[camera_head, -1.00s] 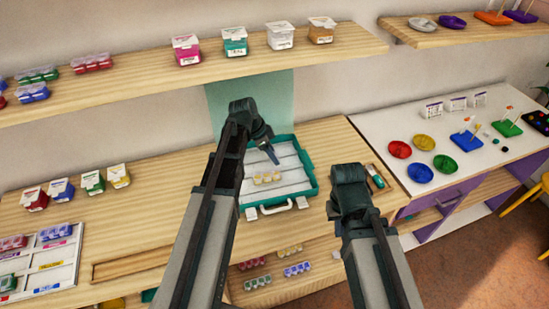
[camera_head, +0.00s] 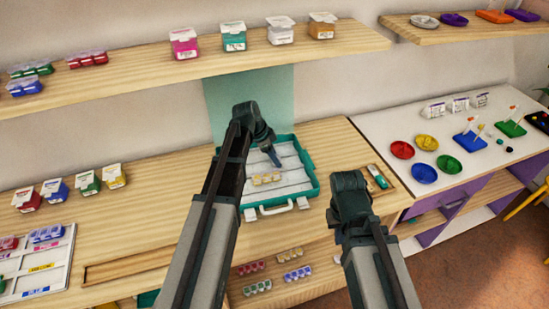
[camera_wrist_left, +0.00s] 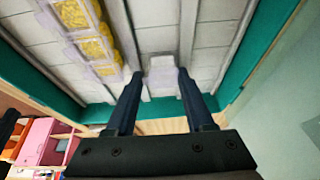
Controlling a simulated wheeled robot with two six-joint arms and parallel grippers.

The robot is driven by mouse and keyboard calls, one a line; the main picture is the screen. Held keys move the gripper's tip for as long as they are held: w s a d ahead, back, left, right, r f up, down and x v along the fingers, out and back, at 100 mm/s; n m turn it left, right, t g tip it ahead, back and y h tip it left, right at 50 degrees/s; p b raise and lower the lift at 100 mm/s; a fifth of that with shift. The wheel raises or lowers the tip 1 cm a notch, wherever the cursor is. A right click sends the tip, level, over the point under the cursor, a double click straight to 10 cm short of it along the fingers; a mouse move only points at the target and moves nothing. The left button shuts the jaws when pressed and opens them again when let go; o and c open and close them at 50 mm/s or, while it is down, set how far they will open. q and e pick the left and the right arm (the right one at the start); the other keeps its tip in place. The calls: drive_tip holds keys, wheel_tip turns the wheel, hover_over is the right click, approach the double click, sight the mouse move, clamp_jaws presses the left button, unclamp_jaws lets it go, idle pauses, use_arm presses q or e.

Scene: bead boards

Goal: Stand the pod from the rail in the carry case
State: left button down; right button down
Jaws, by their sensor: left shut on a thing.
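The open teal carry case (camera_head: 317,187) lies on the wooden counter, with a pale grooved inside. A clear strip of yellow compartments (camera_head: 266,179) sits in it; it also shows in the left wrist view (camera_wrist_left: 95,45). My left gripper (camera_head: 277,162) is over the case, beyond the strip. In the left wrist view my left gripper (camera_wrist_left: 155,78) is shut on a small pale pod (camera_wrist_left: 161,72), low over or touching the grooved floor; I cannot tell which. My right gripper's fingers are hidden behind its wrist, by the case's right front corner.
A shallow wooden tray (camera_head: 366,171) with a teal-handled item stands right of the case. A long empty recess (camera_head: 125,270) and a white sorting tray (camera_head: 62,270) are at left. Lidded boxes (camera_head: 234,38) line the upper shelf. Bead strips (camera_head: 258,287) lie on the lower shelf.

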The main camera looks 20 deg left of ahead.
sight(267, 167)
use_arm(q)
drive_tip(key=shift+f, duration=0.2)
drive_tip(key=c, duration=0.5)
unclamp_jaws()
drive_tip(key=shift+c, duration=0.2)
drive_tip(key=shift+r, duration=0.1)
drive_tip(key=p+v, duration=0.7)
drive_tip(key=v, duration=0.1)
drive_tip(key=s+d+f+n+g+y, duration=0.1)
drive_tip(key=s+d+n, duration=0.3)
drive_tip(key=s+d, duration=0.4)
drive_tip(key=s+d+n+g+y, duration=0.1)
drive_tip(key=s+d+n+y, duration=0.3)
drive_tip(key=s+d, duration=0.4)
drive_tip(key=s, duration=0.6)
drive_tip(key=shift+s+f+g, duration=0.15)
drive_tip(key=shift+f+g, duration=0.25)
